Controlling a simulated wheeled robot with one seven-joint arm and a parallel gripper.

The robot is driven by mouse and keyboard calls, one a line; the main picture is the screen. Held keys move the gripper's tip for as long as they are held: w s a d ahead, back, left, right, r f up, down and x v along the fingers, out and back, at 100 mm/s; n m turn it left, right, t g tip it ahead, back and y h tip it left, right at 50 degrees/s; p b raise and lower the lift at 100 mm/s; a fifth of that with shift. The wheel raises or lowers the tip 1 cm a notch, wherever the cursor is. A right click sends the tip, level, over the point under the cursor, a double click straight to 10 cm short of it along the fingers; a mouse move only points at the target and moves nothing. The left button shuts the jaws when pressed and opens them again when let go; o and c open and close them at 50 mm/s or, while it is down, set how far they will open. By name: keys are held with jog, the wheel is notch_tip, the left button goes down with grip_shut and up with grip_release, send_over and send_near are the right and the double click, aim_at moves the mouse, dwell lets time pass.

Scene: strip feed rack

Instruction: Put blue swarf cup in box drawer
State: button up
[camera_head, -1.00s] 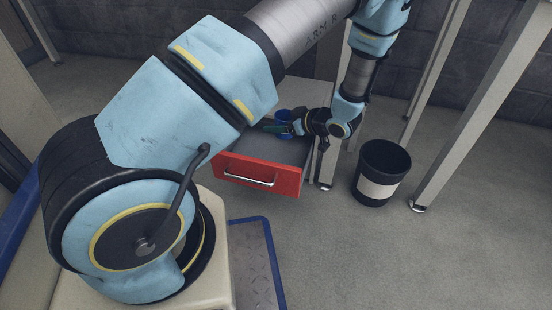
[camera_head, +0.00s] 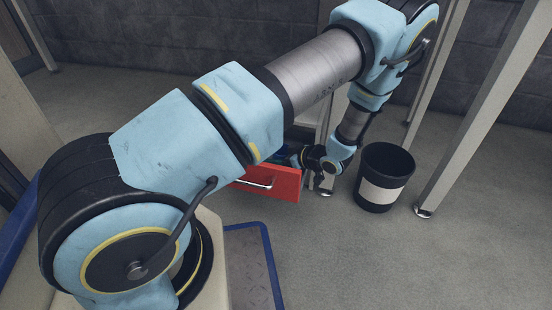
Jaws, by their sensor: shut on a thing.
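The box drawer (camera_head: 285,186) is a pulled-out drawer with a red front and a silver handle. Its interior and left part are mostly hidden behind my arm. The blue swarf cup (camera_head: 283,151) shows only as a small dark blue patch just behind the red front, beside my arm. My gripper (camera_head: 295,159) is low at the drawer's right end, shut on the cup. The fingers are small and partly hidden, and I cannot tell whether the cup touches the drawer floor.
A black bin (camera_head: 372,157) with a pale band stands on the floor right of the drawer. Pale table legs (camera_head: 440,180) rise at the right. A blue-edged plate (camera_head: 247,260) lies in front. The grey floor between is clear.

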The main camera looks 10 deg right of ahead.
jog(key=shift+f, duration=0.1)
jog(key=o, duration=1.4)
jog(key=shift+c, duration=0.2)
jog(key=shift+s+d+r, duration=0.1)
jog(key=shift+s+r, duration=0.05)
jog(key=shift+r, duration=0.15)
jog(key=p+v, duration=0.4)
jog(key=v, duration=0.6)
jog(key=shift+s+d, duration=0.1)
jog(key=shift+s, duration=0.05)
jog(key=shift+s+d+r, duration=0.25)
jog(key=shift+s+d, duration=0.05)
jog(key=shift+s, duration=0.1)
